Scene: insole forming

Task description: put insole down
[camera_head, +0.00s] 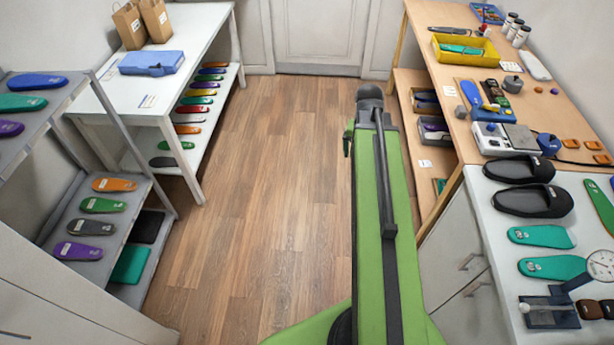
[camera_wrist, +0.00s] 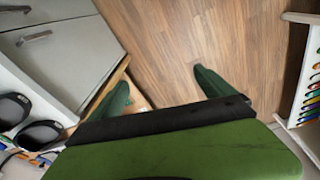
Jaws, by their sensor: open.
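My gripper (camera_wrist: 161,92) shows in the wrist view with its two green fingers spread wide. It is open and empty above bare wooden floor, close to the cabinet side. Two teal insoles (camera_head: 540,237) lie on the white counter (camera_head: 478,205) at the right. Orange, green and purple insoles (camera_head: 102,205) lie on the grey shelf at the left, with blue, teal and purple ones (camera_head: 37,82) above. Which insole the task names I cannot tell.
A white table (camera_head: 95,100) at the back left has a row of coloured insoles on its lower shelf. The wooden workbench (camera_head: 440,68) at the right holds a yellow bin (camera_head: 463,50) and tools. The middle floor is clear.

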